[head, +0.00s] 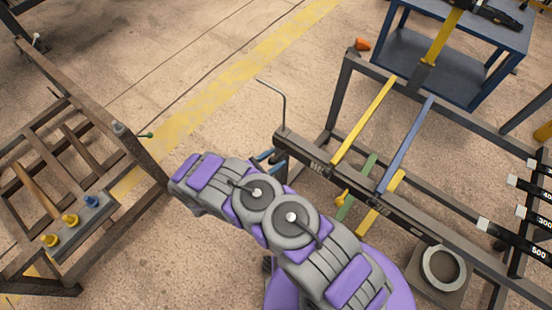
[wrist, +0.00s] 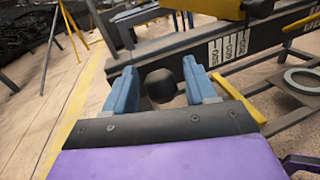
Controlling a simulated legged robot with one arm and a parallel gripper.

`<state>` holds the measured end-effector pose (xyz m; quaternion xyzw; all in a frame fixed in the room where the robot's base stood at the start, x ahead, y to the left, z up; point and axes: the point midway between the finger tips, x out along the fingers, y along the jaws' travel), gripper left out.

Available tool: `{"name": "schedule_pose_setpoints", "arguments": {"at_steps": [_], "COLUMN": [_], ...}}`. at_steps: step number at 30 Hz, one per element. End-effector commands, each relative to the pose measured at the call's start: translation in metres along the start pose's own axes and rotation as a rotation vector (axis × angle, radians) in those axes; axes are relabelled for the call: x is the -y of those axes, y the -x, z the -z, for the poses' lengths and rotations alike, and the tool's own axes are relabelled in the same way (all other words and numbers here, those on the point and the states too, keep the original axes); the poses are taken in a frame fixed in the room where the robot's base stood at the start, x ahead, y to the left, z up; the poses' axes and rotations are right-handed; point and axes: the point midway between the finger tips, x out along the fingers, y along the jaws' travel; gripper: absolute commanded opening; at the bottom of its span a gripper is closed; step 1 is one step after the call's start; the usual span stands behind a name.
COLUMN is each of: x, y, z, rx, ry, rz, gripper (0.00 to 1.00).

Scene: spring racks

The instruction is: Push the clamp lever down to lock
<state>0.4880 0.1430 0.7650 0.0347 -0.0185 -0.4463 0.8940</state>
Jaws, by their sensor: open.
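My gripper (head: 268,159) is at the left end of a dark rack beam (head: 400,212) in the head view, largely hidden by my own arm. In the wrist view my gripper (wrist: 160,80) is open, with its two blue fingers apart. A round black knob (wrist: 161,86) shows between the fingers; it may be the end of the clamp lever, but its stem is hidden. I cannot tell whether a finger touches it. A thin bent grey rod (head: 284,105) rises from the beam's left end. I cannot tell whether it belongs to the clamp.
A yellow bar (head: 364,120) and a blue bar (head: 408,140) cross the rack. A brown frame (head: 80,110) with yellow and blue knobs stands left. A blue table (head: 430,65) stands at the back right. The floor between is open.

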Motion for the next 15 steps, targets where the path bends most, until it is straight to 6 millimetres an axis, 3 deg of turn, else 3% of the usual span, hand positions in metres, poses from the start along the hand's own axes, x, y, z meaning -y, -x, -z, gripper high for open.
{"name": "schedule_pose_setpoints", "arguments": {"at_steps": [5, 14, 15], "x": [0.0004, 0.0004, 0.0004], "y": [-0.012, -0.0136, -0.0135], "z": [0.0006, 0.0003, 0.0003], "rx": [-0.001, -0.001, -0.001], "ry": [0.001, 0.001, 0.001], "rz": [0.0, -0.001, -0.001], "gripper": [0.56, 0.56, 0.52]}}
